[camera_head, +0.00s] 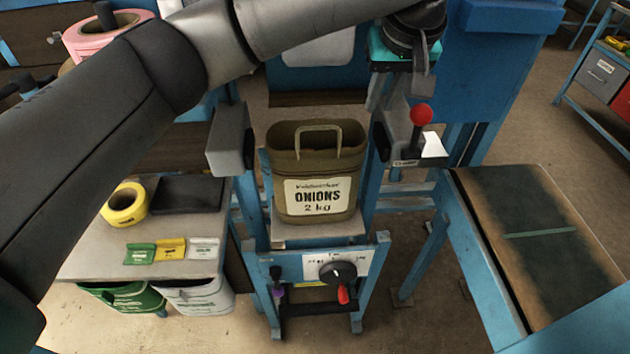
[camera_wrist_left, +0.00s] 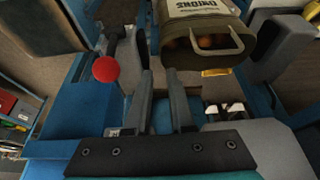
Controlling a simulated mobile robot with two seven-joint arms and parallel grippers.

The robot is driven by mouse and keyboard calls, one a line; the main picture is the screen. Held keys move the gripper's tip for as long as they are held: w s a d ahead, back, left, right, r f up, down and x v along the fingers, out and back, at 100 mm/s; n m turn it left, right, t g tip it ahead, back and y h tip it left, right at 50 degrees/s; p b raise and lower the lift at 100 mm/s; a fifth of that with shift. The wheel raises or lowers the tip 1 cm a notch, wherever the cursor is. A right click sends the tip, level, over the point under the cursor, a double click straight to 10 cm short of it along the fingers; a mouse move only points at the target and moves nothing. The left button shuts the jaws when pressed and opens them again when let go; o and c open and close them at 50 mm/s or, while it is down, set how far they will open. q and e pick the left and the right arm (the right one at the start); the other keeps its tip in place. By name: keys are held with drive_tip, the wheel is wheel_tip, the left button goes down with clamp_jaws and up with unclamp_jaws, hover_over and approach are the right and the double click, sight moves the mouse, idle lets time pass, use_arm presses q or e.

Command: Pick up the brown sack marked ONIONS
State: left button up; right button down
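The brown sack marked ONIONS (camera_head: 318,200) stands upright on a small platform in a blue frame, in the middle of the head view. Its handle arches over the open top. In the left wrist view the sack (camera_wrist_left: 190,52) is at the top, and orange contents show in its mouth. My left gripper (camera_head: 382,98) is above and right of the sack, beside the red-knobbed lever. In the wrist view its two fingers (camera_wrist_left: 160,76) are apart with nothing between them, clear of the handle. My right gripper is not in view.
Grey blocks (camera_head: 230,138) flank the sack on both sides. The red-knobbed lever (camera_head: 420,114) stands at the right block. A table (camera_head: 92,255) with yellow tape and labels is at left; a dark-topped conveyor (camera_head: 545,235) is at right. A dial panel (camera_head: 337,270) is below the sack.

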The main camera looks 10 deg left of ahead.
sight(366, 134)
use_arm(q)
drive_tip(key=x, duration=0.9)
drive_tip(key=shift+b, duration=0.35)
drive_tip(key=shift+w+b+x, duration=0.1)
drive_tip(key=shift+b+x, duration=0.05)
drive_tip(key=shift+x, duration=1.25)
drive_tip(key=shift+w+b+x, duration=0.15)
drive_tip(key=shift+x, duration=1.25)
drive_tip(key=shift+a+r, duration=0.15)
clamp_jaws()
